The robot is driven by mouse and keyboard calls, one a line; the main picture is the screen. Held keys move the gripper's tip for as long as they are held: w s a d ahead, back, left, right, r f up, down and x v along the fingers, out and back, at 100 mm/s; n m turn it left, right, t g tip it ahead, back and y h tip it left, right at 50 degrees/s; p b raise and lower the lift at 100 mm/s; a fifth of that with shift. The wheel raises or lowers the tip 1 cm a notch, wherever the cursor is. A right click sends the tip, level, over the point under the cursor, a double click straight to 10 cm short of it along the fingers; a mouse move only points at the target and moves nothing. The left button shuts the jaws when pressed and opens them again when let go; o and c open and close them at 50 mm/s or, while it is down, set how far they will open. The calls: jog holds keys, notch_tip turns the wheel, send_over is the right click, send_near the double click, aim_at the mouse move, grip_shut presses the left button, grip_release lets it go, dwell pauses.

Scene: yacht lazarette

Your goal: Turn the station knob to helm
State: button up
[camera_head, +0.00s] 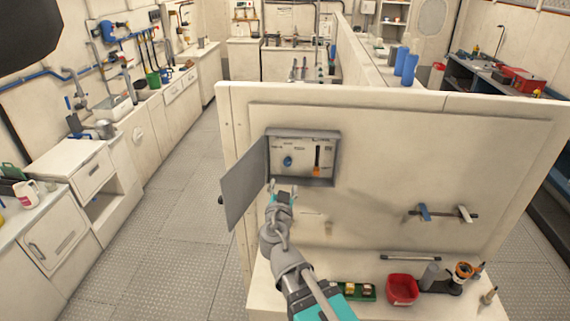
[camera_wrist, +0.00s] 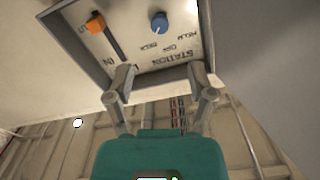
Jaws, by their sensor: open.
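The blue station knob (camera_head: 288,161) sits on the left of a panel inside a grey wall box (camera_head: 337,160), whose door (camera_head: 243,188) stands open to the left. In the wrist view the knob (camera_wrist: 159,22) shows near the labels HELM, OFF and DECK; its pointer direction is too small to tell. An orange slider handle (camera_head: 317,171) is right of the knob in the head view; it also shows in the wrist view (camera_wrist: 95,23). My gripper (camera_head: 284,185) is open and empty, just below the box's lower edge and apart from the knob. Its fingers (camera_wrist: 163,85) are spread.
A bench below the box holds a red bowl (camera_head: 402,289), a green tray (camera_head: 357,291) and an orange-topped cup (camera_head: 463,271). The floor (camera_head: 160,230) at left is clear.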

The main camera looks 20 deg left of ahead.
aim_at(287, 164)
jog(key=x, duration=1.1)
jog(key=shift+w, duration=0.15)
jog(key=shift+c, duration=0.2)
